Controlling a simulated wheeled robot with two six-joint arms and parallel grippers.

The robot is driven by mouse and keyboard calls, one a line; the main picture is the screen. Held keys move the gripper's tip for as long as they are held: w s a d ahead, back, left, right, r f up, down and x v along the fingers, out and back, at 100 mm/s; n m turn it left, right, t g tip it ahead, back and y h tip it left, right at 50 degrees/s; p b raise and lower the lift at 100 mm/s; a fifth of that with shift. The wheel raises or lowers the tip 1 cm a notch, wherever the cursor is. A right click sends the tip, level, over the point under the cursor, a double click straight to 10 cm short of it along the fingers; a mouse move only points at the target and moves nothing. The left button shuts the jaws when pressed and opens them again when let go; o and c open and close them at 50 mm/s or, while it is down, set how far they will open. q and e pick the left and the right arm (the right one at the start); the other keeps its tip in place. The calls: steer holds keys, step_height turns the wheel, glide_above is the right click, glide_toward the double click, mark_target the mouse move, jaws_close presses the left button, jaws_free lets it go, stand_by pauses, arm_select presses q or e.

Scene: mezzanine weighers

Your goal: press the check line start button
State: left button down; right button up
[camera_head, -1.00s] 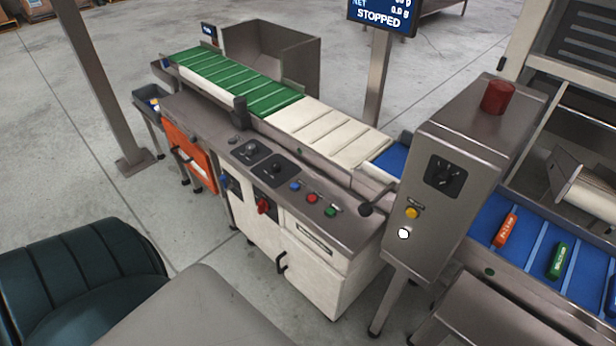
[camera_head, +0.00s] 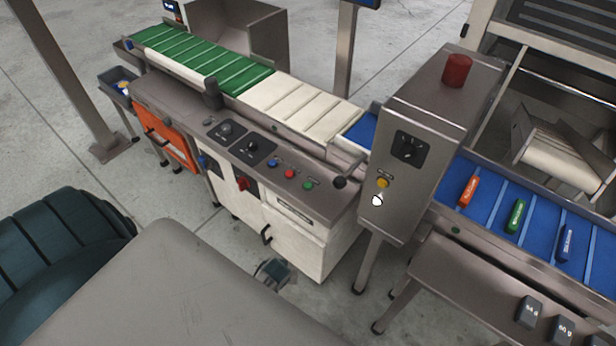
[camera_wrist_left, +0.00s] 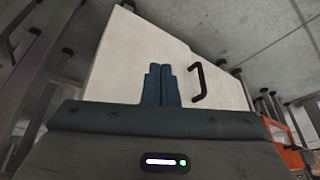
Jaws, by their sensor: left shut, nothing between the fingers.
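A control panel on the white cabinet (camera_head: 295,245) carries a blue button (camera_head: 275,168), a red button (camera_head: 289,174) and a green button (camera_head: 307,185). The steel post box to its right has a yellow button (camera_head: 383,183) and a lit white button (camera_head: 377,199). Their labels are too small to read, so I cannot tell which is marked start. My left gripper (camera_head: 272,272) shows low in front of the cabinet, below panel height and apart from the buttons. In the left wrist view its fingers (camera_wrist_left: 160,72) are together and empty, facing the cabinet door. My right gripper is out of view.
A black door handle (camera_head: 266,236) sticks out of the cabinet near my left gripper. Rotary knobs (camera_head: 250,147) sit left of the buttons, and a black ball knob (camera_head: 340,183) right of them. A blue belt (camera_head: 485,210) carries coloured packs at right.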

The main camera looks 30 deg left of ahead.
arm_select(q)
steer(key=w+a+r+n+t+y+p, duration=0.15)
steer(key=w+r, duration=0.25)
steer(key=r, duration=0.5)
steer(key=w+r+n+p, duration=0.25)
steer(key=w+r, duration=0.25)
steer(key=r, duration=0.4)
steer(key=w+r+n+t+y+p, duration=0.15)
steer(key=w+r, duration=0.25)
steer(key=r, duration=0.5)
step_height(320, 180, up, 8)
steer(key=n, duration=0.6)
glide_above(309, 188)
steer(key=shift+t+p, duration=0.3)
steer(key=shift+p, duration=0.1)
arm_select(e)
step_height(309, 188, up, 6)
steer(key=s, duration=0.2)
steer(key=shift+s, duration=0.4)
arm_select(q)
step_height(309, 188, down, 7)
steer(key=b, duration=0.6)
steer(key=shift+f+b, duration=0.15)
steer(key=shift+b, duration=0.2)
steer(key=shift+f+b, duration=0.4)
steer(key=shift+f, duration=0.4)
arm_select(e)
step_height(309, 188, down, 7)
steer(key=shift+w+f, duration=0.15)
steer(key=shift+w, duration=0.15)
